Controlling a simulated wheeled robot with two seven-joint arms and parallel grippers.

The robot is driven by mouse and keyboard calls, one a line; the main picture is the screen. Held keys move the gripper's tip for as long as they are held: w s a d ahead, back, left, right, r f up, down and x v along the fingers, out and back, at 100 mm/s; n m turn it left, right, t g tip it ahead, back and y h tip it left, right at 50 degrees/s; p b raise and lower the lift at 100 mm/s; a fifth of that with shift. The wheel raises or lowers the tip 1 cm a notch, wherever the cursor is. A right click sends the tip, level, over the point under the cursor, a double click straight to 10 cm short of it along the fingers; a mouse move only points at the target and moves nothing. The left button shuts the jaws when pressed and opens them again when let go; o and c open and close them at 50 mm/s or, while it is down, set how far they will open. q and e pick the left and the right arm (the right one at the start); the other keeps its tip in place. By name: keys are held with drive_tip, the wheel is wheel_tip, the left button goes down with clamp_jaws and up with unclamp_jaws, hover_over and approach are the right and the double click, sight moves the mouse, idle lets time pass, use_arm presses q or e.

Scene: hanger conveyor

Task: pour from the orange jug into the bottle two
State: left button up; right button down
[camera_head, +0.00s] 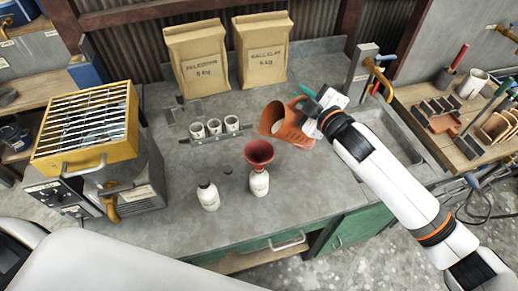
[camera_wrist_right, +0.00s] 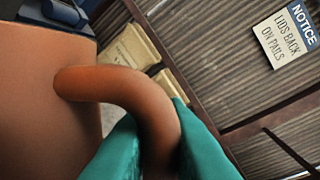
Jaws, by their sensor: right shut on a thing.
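The orange jug (camera_head: 290,127) is held above the bench, tilted with its mouth toward the left. It is above and to the right of the red funnel (camera_head: 259,151) in the head view. The funnel sits in the neck of a white bottle (camera_head: 259,184). A second white bottle (camera_head: 208,197), without a funnel, stands to its left. I cannot read which is bottle two. My right gripper (camera_head: 308,97) is shut on the jug's handle; its teal fingers flank the curved handle (camera_wrist_right: 125,90) in the right wrist view. No stream shows. My left gripper is out of view.
Several small white cups (camera_head: 214,127) stand in a rack behind the bottles. Two paper sacks (camera_head: 263,52) stand at the back. A yellow-topped grill unit (camera_head: 85,125) is at left, a sink (camera_head: 400,140) at right. The front bench is mostly clear.

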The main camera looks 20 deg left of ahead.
sight(288, 108)
drive_tip(key=shift+s+a+n+h+p, duration=0.35)
drive_tip(key=shift+s+a+n, duration=0.25)
drive_tip(key=shift+a+n, duration=0.4)
idle(1.8)
drive_tip(key=shift+s+a+f+n+t+h, duration=0.2)
drive_tip(key=shift+s+a+f+n, duration=0.1)
drive_tip(key=shift+s+a+n, duration=0.25)
drive_tip(key=shift+s+a+f+n+t+h, duration=0.2)
drive_tip(key=shift+a+n, duration=0.25)
drive_tip(key=shift+n, duration=0.3)
idle(1.8)
drive_tip(key=shift+s+a+f, duration=0.1)
drive_tip(key=shift+a+f, duration=0.05)
drive_tip(key=shift+a, duration=0.05)
idle(0.6)
drive_tip(key=w+d+m, duration=0.1)
drive_tip(key=d+r+m+y, duration=0.1)
drive_tip(key=w+d+m, duration=0.1)
drive_tip(key=d, duration=0.1)
drive_tip(key=shift+w+r+m+g, duration=0.25)
drive_tip(key=shift+w+m+g, duration=0.05)
drive_tip(key=shift+m, duration=0.1)
